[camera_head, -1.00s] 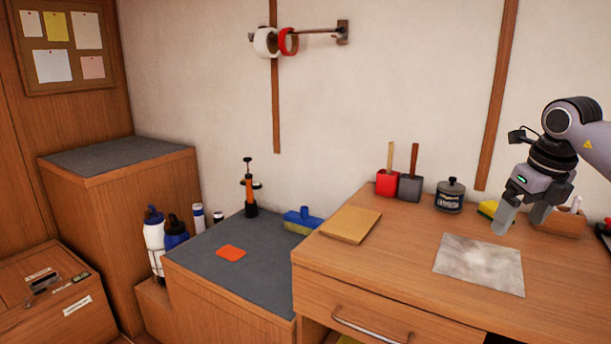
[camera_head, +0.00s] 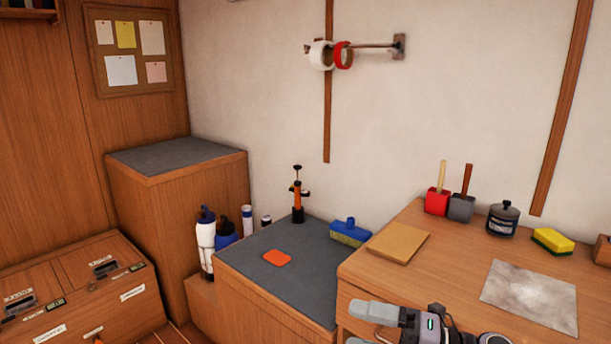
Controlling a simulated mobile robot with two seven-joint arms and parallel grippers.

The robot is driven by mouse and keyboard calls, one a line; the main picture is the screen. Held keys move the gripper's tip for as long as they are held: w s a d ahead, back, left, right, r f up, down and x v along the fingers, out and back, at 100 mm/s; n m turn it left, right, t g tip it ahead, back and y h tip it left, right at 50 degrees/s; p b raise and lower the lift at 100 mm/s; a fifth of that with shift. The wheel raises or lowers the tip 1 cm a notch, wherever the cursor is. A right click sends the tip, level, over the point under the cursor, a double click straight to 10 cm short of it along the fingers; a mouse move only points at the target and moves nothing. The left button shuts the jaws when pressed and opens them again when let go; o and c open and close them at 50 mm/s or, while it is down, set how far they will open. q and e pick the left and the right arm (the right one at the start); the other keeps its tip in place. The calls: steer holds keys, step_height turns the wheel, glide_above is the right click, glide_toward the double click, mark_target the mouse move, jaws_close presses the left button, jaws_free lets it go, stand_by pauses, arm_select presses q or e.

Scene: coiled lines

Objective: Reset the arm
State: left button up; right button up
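My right gripper (camera_head: 354,325) is low at the bottom edge, in front of the wooden desk (camera_head: 455,257). Its fingers point left, stand apart and hold nothing visible. Part of one finger and most of the arm are cut off by the frame. My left gripper is not in view. The coiled lines of the scene are a white ring (camera_head: 321,56) and a red ring (camera_head: 343,54), which hang on a wall rod (camera_head: 375,46).
On the desk are a tan board (camera_head: 398,242), a grey sheet (camera_head: 530,297), red and grey holders, a dark jar (camera_head: 502,219) and a yellow sponge (camera_head: 552,241). A lower grey-topped cabinet (camera_head: 305,270) holds an orange pad, a pump and a blue brush. Bottles stand left of it.

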steer(key=s+d+f+m+t+h+p, duration=0.1)
steer(key=s+d+f+m+h, duration=0.2)
steer(key=m, duration=0.7)
steer(key=s+d+f+m+t+h+p, duration=0.1)
steer(key=s+d+f+m+t+h, duration=0.1)
steer(key=s+d+f+m+h, duration=0.2)
steer(key=s+d+f+m+t+h+p, duration=0.1)
steer(key=s+d+f+m+h+p, duration=0.1)
steer(key=s+f+m+h, duration=0.6)
steer(key=s+d+f+m, duration=0.1)
steer(key=s+f+m, duration=0.3)
steer(key=m, duration=0.4)
steer(key=shift+s+d+f+m+t, duration=0.2)
steer(key=shift+d+f+m+t, duration=0.15)
steer(key=shift+f, duration=0.45)
